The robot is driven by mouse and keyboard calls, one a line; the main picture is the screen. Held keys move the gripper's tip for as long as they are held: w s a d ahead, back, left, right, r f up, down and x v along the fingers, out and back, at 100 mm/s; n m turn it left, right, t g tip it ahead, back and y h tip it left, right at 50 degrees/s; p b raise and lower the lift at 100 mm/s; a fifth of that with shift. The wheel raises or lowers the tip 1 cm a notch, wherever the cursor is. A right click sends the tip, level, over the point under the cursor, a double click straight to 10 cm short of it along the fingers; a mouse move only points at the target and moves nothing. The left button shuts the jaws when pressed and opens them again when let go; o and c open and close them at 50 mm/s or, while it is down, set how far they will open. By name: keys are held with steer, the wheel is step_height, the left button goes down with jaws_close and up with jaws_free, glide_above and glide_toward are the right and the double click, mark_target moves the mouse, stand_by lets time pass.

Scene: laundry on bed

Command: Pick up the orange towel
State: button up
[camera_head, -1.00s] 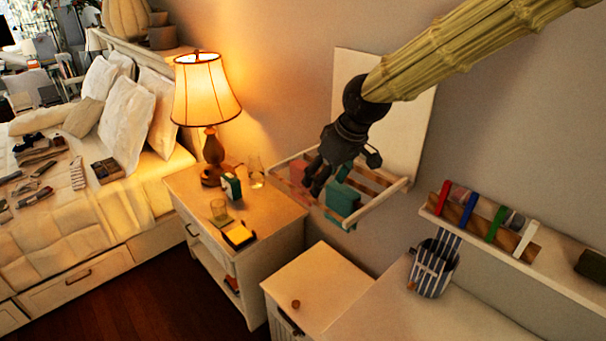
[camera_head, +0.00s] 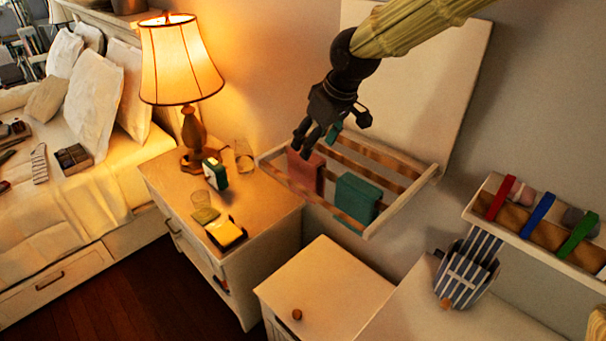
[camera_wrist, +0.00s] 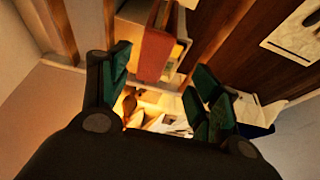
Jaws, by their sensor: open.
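The orange towel (camera_head: 306,172), reddish orange, hangs folded over a bar of the wall rack (camera_head: 402,205), at its left part. My gripper (camera_head: 318,142) is open and empty, pointing down just above that towel. In the wrist view, the orange towel (camera_wrist: 155,54) shows beyond the fingertips, toward the upper middle. The open fingers of my gripper (camera_wrist: 158,84) with dark green pads stand apart on either side of the view's middle. Whether a finger touches the towel cannot be told.
A teal towel (camera_head: 357,200) hangs on the same rack to the right. A lit lamp (camera_head: 182,62) and small items stand on the nightstand (camera_head: 270,222) to the left. A low cabinet (camera_head: 325,285) is below. A hook shelf (camera_head: 535,230) is at the right.

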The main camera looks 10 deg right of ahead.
mark_target(302, 168)
steer(key=shift+w+f+b, duration=0.35)
steer(key=shift+w+f, duration=0.4)
steer(key=shift+f, duration=0.4)
steer(key=p+x, duration=0.1)
steer(key=x, duration=0.3)
steer(key=shift+w, duration=0.1)
steer(key=shift+a+f, duration=0.15)
steer(key=shift+f, duration=0.2)
steer(key=shift+p+x, duration=1.3)
steer(key=shift+x, duration=1.3)
steer(key=shift+w, duration=0.1)
steer(key=shift+r, duration=0.1)
steer(key=c, duration=1.1)
